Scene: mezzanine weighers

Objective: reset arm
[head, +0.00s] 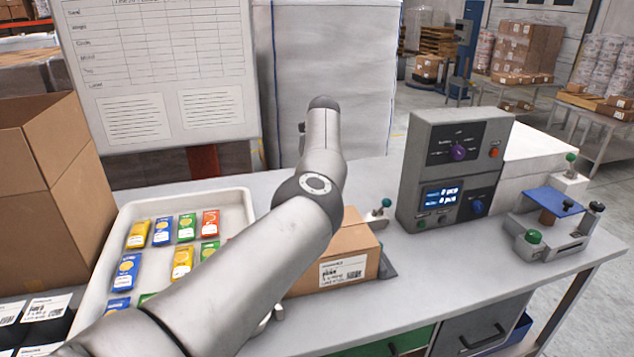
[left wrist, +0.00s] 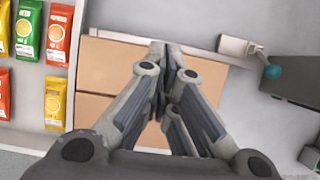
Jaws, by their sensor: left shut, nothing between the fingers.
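My left arm (head: 290,225) reaches across the middle of the head view from the lower left; its gripper cannot be made out there. In the left wrist view my left gripper (left wrist: 160,62) is shut, its fingers together with nothing between them. It is over a closed cardboard box (left wrist: 105,60), which also shows partly behind my arm in the head view (head: 350,240). Whether the fingertips touch the box cannot be told. My right gripper is in neither view.
A white tray (head: 238,203) of colourful packets stands left of the box, partly hidden by my arm. A large open carton (head: 75,190) is at far left. A grey control unit (head: 452,165) and a small fixture with a blue plate (head: 550,202) stand right. The bench front right is clear.

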